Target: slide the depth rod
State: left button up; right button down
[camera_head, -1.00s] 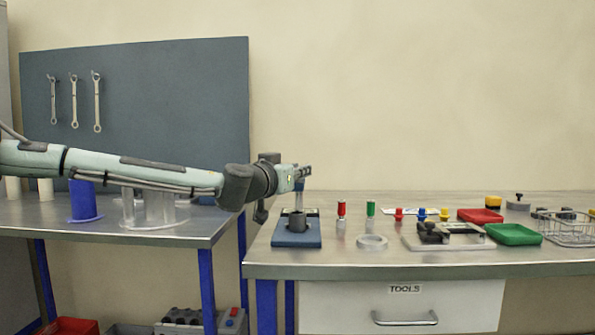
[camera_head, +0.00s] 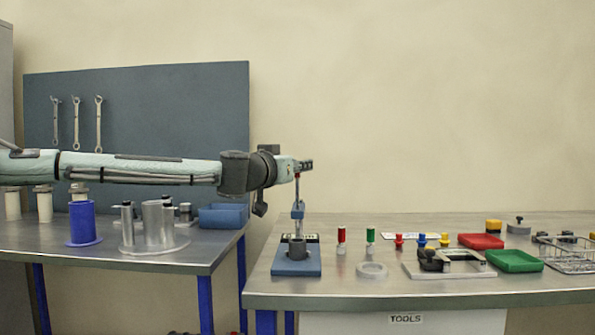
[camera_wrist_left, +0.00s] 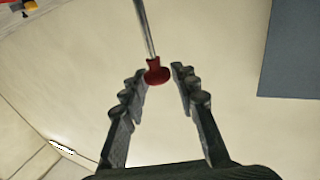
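The depth rod (camera_head: 297,189) is a thin metal rod standing upright out of a blue-grey holder (camera_head: 298,211) at the near left of the right table. In the left wrist view the rod (camera_wrist_left: 145,27) ends in a red knob (camera_wrist_left: 158,72) between my fingertips. My left gripper (camera_head: 306,165) points to the right at the top of the rod, its fingers closed up to the knob's width. The holder stands over a blue base (camera_head: 297,267) with a dark grey cup (camera_head: 297,248). My right gripper is not in view.
A red-topped cylinder (camera_head: 341,235), a green-topped cylinder (camera_head: 370,235) and a pale ring (camera_head: 372,270) stand to the right. Farther right are a red tray (camera_head: 481,241), a green tray (camera_head: 514,261) and a wire basket (camera_head: 568,254). The table front is clear.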

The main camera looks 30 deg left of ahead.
pick_arm(q)
jog(key=shift+o, duration=0.9)
jog(key=shift+f, duration=0.2)
jog(key=s+d, duration=0.1)
jog(key=s, duration=0.6)
jog(key=shift+s, duration=0.2)
jog(key=shift+d, duration=0.1)
